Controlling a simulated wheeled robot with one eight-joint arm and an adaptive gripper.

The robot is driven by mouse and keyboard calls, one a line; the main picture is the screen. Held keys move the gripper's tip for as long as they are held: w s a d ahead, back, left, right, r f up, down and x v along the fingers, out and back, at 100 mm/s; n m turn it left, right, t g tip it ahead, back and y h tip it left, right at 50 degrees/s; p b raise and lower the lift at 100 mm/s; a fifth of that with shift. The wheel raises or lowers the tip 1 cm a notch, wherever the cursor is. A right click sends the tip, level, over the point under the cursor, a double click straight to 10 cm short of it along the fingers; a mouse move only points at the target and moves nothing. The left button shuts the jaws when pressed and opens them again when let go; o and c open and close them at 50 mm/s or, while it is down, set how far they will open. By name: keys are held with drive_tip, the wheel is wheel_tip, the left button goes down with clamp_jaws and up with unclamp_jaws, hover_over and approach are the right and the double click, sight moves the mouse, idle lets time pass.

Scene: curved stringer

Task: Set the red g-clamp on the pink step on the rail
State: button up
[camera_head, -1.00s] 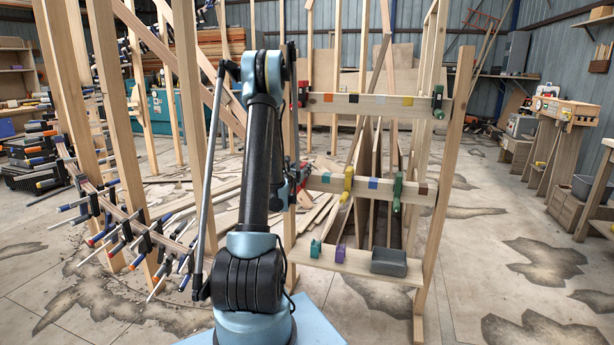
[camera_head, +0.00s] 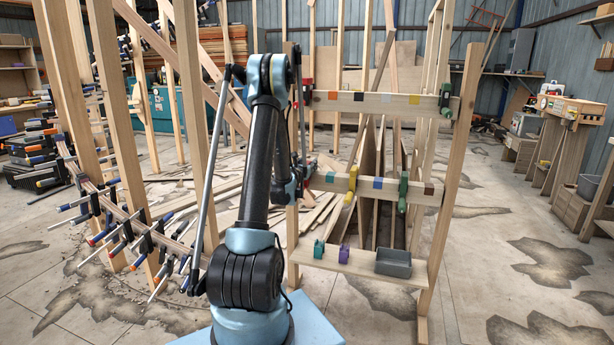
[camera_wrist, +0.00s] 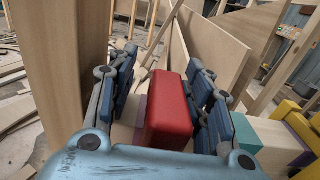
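The red g-clamp (camera_wrist: 170,112) fills the space between my fingers in the wrist view; part of it also shows at the middle rail's left end in the head view (camera_head: 309,170). My gripper (camera_wrist: 163,62) straddles it, and a gap shows between the left finger and the red body. The fingers look open around the clamp; the right pads are very close to it. A pinkish step (camera_wrist: 140,109) shows just left of and under the clamp. I cannot see whether the clamp sits fully on it. The rail (camera_wrist: 277,140) runs right, with a teal step (camera_wrist: 246,134) beside my right finger.
A yellow clamp (camera_head: 350,186) and a green clamp (camera_head: 402,193) hang on the middle rail. The upper rail (camera_head: 370,104) carries another red piece and a green clamp. The shelf below holds a teal piece, a purple piece and a grey bin (camera_head: 393,262). An upright post (camera_wrist: 62,70) stands close left.

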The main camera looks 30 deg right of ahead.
drive_tip(key=shift+s+d, duration=0.15)
drive_tip(key=shift+d, duration=0.05)
clamp_jaws()
drive_tip(key=shift+r, duration=5)
drive_tip(key=shift+s, duration=0.1)
